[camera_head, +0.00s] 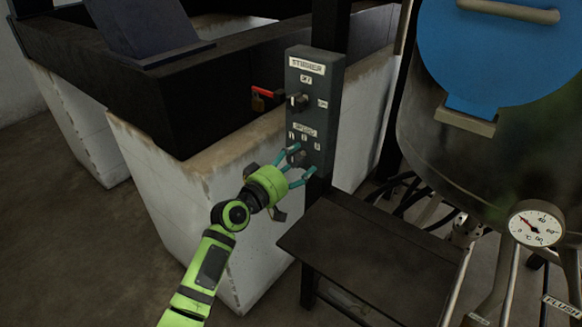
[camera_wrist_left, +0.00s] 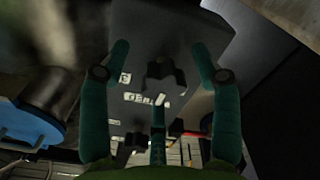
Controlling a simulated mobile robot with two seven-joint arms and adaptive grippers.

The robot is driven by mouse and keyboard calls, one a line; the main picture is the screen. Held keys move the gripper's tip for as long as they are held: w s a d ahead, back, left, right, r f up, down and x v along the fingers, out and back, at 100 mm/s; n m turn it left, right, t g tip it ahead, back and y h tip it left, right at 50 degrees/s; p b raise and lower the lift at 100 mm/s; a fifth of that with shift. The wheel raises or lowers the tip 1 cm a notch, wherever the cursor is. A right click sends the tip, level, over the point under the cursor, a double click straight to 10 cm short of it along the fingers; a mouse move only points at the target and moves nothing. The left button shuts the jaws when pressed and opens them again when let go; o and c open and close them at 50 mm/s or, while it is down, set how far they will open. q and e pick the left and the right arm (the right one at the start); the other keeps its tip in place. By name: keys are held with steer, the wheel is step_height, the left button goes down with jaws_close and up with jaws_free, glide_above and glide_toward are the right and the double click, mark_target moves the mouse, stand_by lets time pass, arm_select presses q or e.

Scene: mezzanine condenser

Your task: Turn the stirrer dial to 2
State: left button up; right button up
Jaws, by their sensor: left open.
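The grey stirrer box (camera_head: 316,110) is on a dark post and carries an upper knob (camera_head: 297,100) beside OFF and ON labels. Below it is the speed dial (camera_head: 298,156), under a SPEED label and the numbers 1, 2 and 3. My left gripper (camera_head: 297,162) is open at the dial, its teal fingers spread around it. In the left wrist view the dark lobed dial (camera_wrist_left: 162,75) sits between the fingers of the gripper (camera_wrist_left: 160,50); I cannot tell if they touch it. The dial's setting is unclear. My right gripper is not in view.
A red-handled padlock (camera_head: 262,97) hangs left of the box. A dark shelf (camera_head: 350,255) juts out below it. A steel vessel with a blue disc (camera_head: 500,45) and a round gauge (camera_head: 537,223) stand at right. A pale wall block (camera_head: 165,185) is at left.

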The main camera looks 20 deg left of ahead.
arm_select(q)
steer(key=v, duration=1.2)
